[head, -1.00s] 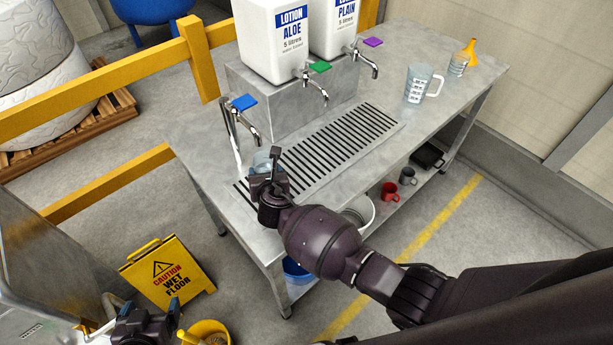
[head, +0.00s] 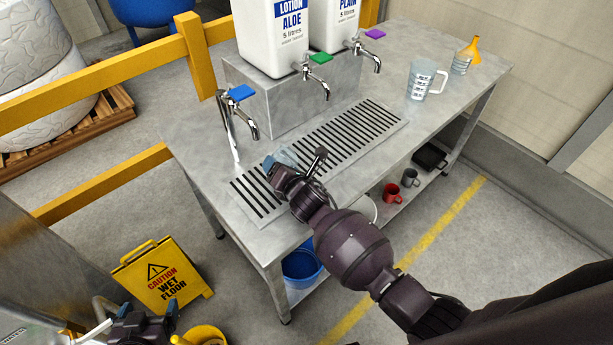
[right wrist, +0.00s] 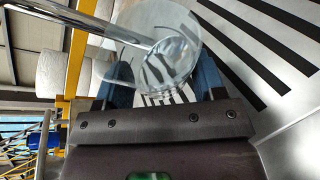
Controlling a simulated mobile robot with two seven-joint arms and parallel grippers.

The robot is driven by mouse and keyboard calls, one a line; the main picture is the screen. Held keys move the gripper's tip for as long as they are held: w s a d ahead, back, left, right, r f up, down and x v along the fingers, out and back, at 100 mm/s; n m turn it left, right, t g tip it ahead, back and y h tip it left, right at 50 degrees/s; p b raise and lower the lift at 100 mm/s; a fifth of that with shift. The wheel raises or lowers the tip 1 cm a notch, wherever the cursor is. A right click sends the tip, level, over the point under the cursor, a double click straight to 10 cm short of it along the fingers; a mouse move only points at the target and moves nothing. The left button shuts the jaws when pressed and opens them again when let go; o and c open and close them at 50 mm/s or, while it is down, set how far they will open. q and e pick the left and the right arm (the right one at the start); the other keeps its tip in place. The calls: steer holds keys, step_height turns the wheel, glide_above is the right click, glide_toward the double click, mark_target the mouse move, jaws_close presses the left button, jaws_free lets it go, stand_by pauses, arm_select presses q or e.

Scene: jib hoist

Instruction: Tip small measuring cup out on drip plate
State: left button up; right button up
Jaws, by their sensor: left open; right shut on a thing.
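The small measuring cup (head: 287,156) is clear and bluish, held over the drip plate. In the right wrist view the cup (right wrist: 150,50) is see-through and looks tilted, with the plate's dark slots beyond it. My right gripper (head: 281,167) is shut on the cup; its blue fingertips (right wrist: 165,85) stand on either side. Whether any liquid is in the cup or running out, I cannot tell. The drip plate (head: 350,141) is a slotted metal strip along the table top. My left gripper (head: 148,308) is open and empty at lower left, away from the table.
A tap with a blue handle (head: 241,93) stands just behind the cup. Two lotion containers (head: 275,40) with taps sit on a raised block (head: 300,105). A wet-floor sign (head: 163,278) is at lower left.

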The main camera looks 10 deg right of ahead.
steer(key=shift+r+m, duration=0.3)
steer(key=shift+r, duration=0.05)
arm_select(q)
steer(key=shift+s+a+f, duration=0.1)
steer(key=shift+s+f, duration=0.35)
steer(key=shift+f, duration=0.4)
arm_select(e)
steer(key=shift+r+m+y, duration=0.1)
steer(key=shift+m+y, duration=0.2)
arm_select(q)
steer(key=shift+w+f+b, duration=0.15)
steer(key=shift+f+b, duration=0.2)
steer(key=shift+b, duration=0.3)
arm_select(e)
steer(key=shift+r+m+t+y, duration=0.3)
steer(key=shift+m, duration=0.3)
